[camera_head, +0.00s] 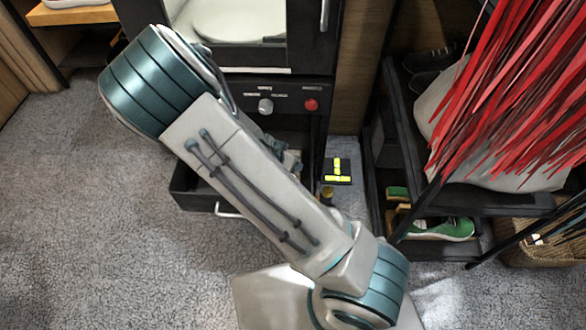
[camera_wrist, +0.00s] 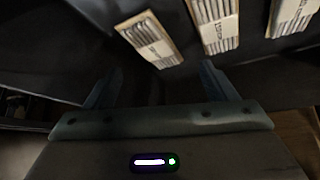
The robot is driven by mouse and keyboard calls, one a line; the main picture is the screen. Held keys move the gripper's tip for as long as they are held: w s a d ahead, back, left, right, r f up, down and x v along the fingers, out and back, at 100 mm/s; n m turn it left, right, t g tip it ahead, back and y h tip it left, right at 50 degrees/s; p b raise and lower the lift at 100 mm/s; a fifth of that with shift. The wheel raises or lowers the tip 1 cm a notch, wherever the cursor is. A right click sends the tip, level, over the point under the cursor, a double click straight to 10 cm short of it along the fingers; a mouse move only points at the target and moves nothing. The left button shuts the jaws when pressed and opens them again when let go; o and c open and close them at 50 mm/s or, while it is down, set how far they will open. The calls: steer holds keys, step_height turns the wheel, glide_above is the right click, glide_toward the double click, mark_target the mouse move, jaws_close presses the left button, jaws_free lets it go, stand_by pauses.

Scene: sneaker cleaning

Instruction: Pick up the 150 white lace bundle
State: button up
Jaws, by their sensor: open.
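In the wrist view, several pale lace bundles with printed paper bands lie in a dark drawer: a left bundle (camera_wrist: 150,40), a middle bundle (camera_wrist: 215,24) and a right bundle (camera_wrist: 294,16). The middle and right ones are cut off by the top edge. The band print is too small to read, so I cannot tell which is the 150 white one. My gripper (camera_wrist: 160,85) is open, with nothing between its fingers. The bundles are beyond the fingertips, apart from them. In the head view my arm hides the gripper and most of the open drawer (camera_head: 190,192).
A dark cabinet (camera_head: 300,97) with a red knob stands above the drawer. A black box with yellow marks (camera_head: 338,171) sits right of the drawer. A rack (camera_head: 415,180) with a green shoe (camera_head: 450,229) and red strips stands at right. Carpet at left is clear.

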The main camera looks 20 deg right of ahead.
steer(key=shift+b+x, duration=1.9)
steer(key=shift+x, duration=1.75)
steer(key=shift+s+d, duration=0.1)
steer(key=shift+d, duration=0.1)
steer(key=c, duration=1.1)
